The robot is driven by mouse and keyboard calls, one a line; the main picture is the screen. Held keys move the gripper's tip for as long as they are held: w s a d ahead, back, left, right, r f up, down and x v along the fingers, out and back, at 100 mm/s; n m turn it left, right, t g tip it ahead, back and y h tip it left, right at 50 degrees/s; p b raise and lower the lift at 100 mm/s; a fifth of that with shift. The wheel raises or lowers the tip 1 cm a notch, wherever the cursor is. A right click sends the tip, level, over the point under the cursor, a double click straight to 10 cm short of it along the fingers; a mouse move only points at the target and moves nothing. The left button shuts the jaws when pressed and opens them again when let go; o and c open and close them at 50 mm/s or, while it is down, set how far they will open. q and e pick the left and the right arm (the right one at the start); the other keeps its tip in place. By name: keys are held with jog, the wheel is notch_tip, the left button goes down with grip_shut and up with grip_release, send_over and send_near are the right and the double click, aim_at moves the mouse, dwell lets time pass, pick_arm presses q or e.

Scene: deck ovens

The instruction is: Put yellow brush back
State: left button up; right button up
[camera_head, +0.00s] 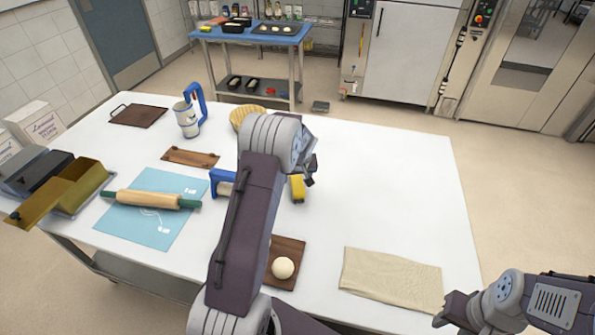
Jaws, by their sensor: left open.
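A small yellow object (298,189), which looks like the yellow brush, lies on the white table (390,190) near its middle. Its left part is hidden behind my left arm. My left gripper (311,170) is open just above and beyond the yellow object, with nothing visible between its fingers. Whether it touches the object cannot be told. My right gripper (452,312) is at the lower right, beside the table's front edge, and its finger opening is not clear.
A beige cloth (392,280) and a wooden board (288,252) with a dough ball (283,268) lie in front. A rolling pin (150,199) rests on a blue mat (130,228). The table's right side is clear.

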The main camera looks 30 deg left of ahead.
pick_arm(q)
jog(key=v, duration=1)
jog(key=s+d+f+m+h, duration=0.1)
jog(key=s+d+m, duration=0.1)
jog(key=s+d, duration=0.3)
jog(key=s+d+f+m+g+h, duration=0.1)
jog(key=s+d+f+m, duration=0.1)
jog(key=s, duration=0.8)
jog(key=s+d+f+m+g+h, duration=0.1)
jog(key=s+d+m, duration=0.2)
jog(key=s+d, duration=0.4)
jog(key=shift+s+d+f, duration=0.3)
jog(key=shift+s+f, duration=0.05)
jog(key=shift+s, duration=0.25)
